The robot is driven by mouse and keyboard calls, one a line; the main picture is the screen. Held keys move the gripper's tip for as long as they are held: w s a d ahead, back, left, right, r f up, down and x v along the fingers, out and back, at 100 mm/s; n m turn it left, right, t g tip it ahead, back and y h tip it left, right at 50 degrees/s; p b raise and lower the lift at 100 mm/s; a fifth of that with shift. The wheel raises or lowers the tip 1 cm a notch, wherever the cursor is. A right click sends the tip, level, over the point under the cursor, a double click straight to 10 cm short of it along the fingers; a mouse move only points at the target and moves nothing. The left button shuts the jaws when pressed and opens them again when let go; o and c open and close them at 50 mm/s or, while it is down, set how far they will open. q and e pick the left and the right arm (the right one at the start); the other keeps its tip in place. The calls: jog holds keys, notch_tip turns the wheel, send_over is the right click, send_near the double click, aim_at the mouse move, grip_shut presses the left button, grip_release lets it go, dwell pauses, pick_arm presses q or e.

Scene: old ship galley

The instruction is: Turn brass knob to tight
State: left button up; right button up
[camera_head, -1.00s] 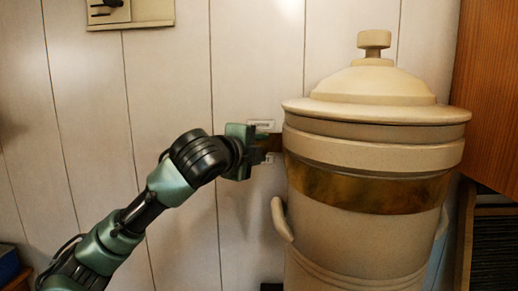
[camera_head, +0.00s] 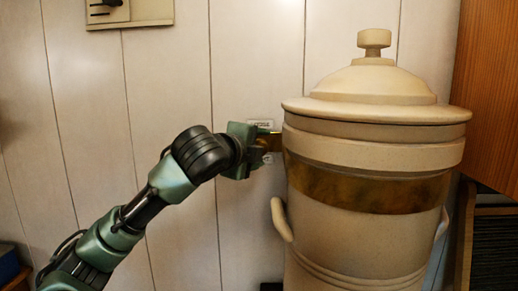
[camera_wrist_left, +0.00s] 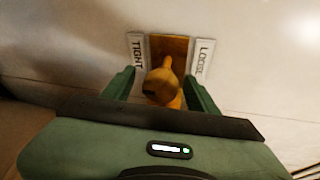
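The brass knob (camera_wrist_left: 163,80) is on a brass plate (camera_wrist_left: 170,47) on the white plank wall. In the left wrist view a TIGHT label (camera_wrist_left: 137,52) is left of the plate and a LOOSE label (camera_wrist_left: 202,58) is right of it. The knob's narrow end points up in that view. My left gripper (camera_wrist_left: 161,92) is open, its green fingers on either side of the knob. A gap shows on the left; I cannot tell whether the right finger touches. In the head view my left gripper (camera_head: 258,145) partly hides the brass. My right gripper is not in view.
A large cream lidded crock (camera_head: 372,240) stands close to the right of my left gripper, with a side handle (camera_head: 281,220) toward it. A wooden panel (camera_head: 490,90) is at the far right.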

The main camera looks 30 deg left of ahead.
pick_arm(q)
jog(key=b+v, duration=0.3)
jog(key=v, duration=0.5)
dwell(0.5)
